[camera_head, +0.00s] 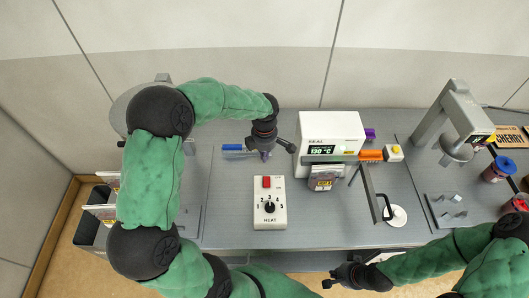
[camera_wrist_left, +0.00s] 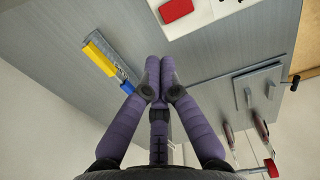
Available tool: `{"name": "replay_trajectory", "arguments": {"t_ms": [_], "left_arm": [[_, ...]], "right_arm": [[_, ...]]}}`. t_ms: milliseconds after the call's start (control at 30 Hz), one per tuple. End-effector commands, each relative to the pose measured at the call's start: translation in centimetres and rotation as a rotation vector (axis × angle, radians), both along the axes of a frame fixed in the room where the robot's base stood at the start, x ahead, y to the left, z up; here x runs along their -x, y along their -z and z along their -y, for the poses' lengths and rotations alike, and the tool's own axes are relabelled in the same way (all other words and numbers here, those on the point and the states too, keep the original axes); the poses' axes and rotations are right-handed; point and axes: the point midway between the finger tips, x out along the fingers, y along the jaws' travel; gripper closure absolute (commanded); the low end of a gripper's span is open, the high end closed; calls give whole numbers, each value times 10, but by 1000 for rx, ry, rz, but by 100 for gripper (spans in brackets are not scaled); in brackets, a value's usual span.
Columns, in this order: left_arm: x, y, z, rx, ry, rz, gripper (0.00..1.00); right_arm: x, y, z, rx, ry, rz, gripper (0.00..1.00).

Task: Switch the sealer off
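The sealer (camera_head: 330,130) is a white box marked SEAL at the back middle of the bench, its green display lit at 130 °C. In front of it stands a white control box (camera_head: 270,218) marked HEAT, with a black dial (camera_head: 269,206) and a red switch (camera_head: 267,182). The switch also shows at the top of the left wrist view (camera_wrist_left: 176,9). My left gripper (camera_head: 265,154) is above the bench behind the control box, left of the sealer. Its purple fingers are together and empty, apart from the switch. My right gripper (camera_head: 338,281) is low at the front edge; its fingers are unclear.
A pouch (camera_head: 322,178) is at the sealer's front. An orange-handled tool (camera_head: 371,155) and a lever arm (camera_head: 370,190) are right of it. A blue-handled tool (camera_head: 232,147) lies left of my left gripper. A grey press (camera_head: 456,115) stands right. Bench beside the control box is clear.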

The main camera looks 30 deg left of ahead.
Motion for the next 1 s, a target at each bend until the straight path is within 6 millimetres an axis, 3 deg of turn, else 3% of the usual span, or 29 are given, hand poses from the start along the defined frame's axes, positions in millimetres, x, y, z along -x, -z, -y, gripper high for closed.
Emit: {"name": "replay_trajectory", "arguments": {"t_ms": [300,500,700,1000], "left_arm": [[1,61,0,2,0,-5,100],[0,87,0,1,0,-2,100],[0,99,0,1,-1,-1,100],[0,99,0,1,-1,1,100]], "right_arm": [[0,-1,0,0,0,0,100],[0,-3,0,0,0,0,100],[0,-4,0,0,0,0,100],[0,-3,0,0,0,0,100]]}}
